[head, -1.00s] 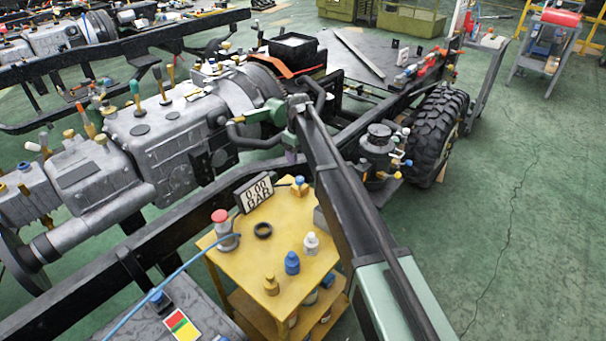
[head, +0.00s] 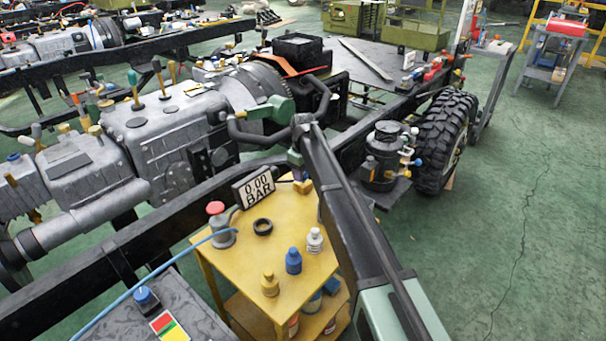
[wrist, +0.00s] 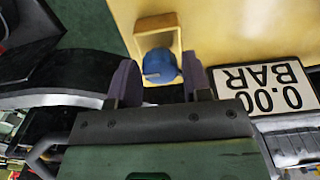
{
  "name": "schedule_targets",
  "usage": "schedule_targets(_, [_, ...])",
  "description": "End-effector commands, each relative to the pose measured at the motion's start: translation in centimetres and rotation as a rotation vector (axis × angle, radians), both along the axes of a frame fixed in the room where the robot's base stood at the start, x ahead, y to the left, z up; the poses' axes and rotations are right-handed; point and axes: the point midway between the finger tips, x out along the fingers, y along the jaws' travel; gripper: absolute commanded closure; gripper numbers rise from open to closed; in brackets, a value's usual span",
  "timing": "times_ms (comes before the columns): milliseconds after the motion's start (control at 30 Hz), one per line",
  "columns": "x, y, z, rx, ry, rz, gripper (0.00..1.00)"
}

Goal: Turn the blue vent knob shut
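A blue round knob (wrist: 160,66) sits on a yellow block (wrist: 158,30) beside the 0.00 BAR display (wrist: 268,88). In the wrist view it lies between and just beyond my gripper's fingers (wrist: 160,82), which stand apart with a gap on each side. In the head view my gripper (head: 298,170) is directly above the yellow block (head: 303,186) and mostly hides this knob. Another blue knob (head: 146,297) is on the grey panel at bottom left, beside a red, yellow and green label. I cannot tell from sight which one is the vent knob.
The black chassis rail (head: 150,242) runs close behind.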

Motion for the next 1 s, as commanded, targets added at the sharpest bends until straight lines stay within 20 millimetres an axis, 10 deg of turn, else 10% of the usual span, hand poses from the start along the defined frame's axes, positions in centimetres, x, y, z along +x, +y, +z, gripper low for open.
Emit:
schedule_targets(200, [-0.01, -0.01, 0.0, 0.0, 0.0, 0.0, 0.89])
schedule_targets(1000, [-0.01, 0.0, -0.02, 0.0, 0.0, -0.37, 0.89])
